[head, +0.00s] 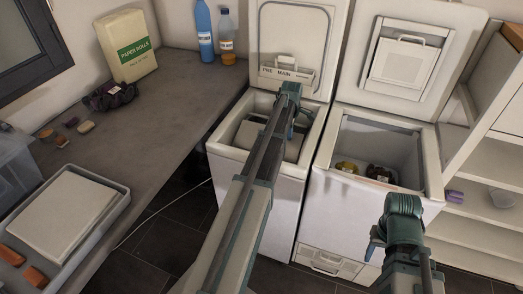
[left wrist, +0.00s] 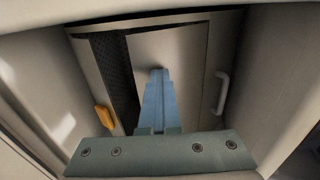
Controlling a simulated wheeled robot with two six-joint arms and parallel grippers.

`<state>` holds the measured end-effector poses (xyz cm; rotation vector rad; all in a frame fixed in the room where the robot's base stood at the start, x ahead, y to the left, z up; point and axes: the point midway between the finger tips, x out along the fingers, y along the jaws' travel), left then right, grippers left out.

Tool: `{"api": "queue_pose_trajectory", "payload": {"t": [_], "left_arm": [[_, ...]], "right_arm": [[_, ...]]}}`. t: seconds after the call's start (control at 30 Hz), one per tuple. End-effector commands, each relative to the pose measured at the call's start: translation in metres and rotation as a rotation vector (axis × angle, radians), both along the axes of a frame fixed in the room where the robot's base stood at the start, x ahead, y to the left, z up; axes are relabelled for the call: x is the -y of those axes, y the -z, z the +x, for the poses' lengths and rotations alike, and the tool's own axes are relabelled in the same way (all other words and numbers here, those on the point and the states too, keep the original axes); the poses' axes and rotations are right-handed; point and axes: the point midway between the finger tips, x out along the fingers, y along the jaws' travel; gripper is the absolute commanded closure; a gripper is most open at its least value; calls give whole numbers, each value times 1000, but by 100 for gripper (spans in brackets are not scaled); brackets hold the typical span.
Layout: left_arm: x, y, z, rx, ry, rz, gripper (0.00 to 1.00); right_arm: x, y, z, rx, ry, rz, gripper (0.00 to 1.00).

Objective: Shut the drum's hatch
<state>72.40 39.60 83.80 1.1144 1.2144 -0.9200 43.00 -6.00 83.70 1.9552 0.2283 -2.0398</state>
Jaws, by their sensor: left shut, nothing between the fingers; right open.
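The left toploader (head: 262,179) has its lid (head: 291,40) raised. Inside its opening is the drum, with a pale grey hatch panel (left wrist: 180,52) beside a dark perforated strip (left wrist: 111,62). A yellow-orange tab (left wrist: 104,118) is at the panel's left and a white bar handle (left wrist: 221,92) at its right. My left gripper (head: 297,127) reaches down into this opening. Its blue fingers (left wrist: 157,74) are shut and empty, in front of the panel; I cannot tell whether they touch it. My right gripper (head: 376,243) is open and empty, in front of the right toploader (head: 342,215).
The right toploader's lid (head: 445,29) is also raised, and several small items (head: 380,173) lie in its opening. Shelves (head: 480,205) stand at right.

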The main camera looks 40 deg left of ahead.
Motion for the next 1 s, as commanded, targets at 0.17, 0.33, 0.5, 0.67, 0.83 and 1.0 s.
{"api": "queue_pose_trajectory", "payload": {"t": [0.17,0.33,0.5,0.67,0.83,1.0], "left_arm": [[0,2,2,1,0,0,100],[-2,12,9,1,0,0,100],[-4,24,18,1,0,0,100],[-6,30,24,1,0,0,100],[-5,28,24,0,0,0,100],[-6,29,24,0,0,0,100]], "right_arm": [[0,2,0,0,0,0,50],[0,12,0,0,0,0,50],[0,24,0,0,0,0,50],[0,30,0,0,0,0,50],[0,28,0,0,0,0,50],[0,29,0,0,0,0,50]]}}
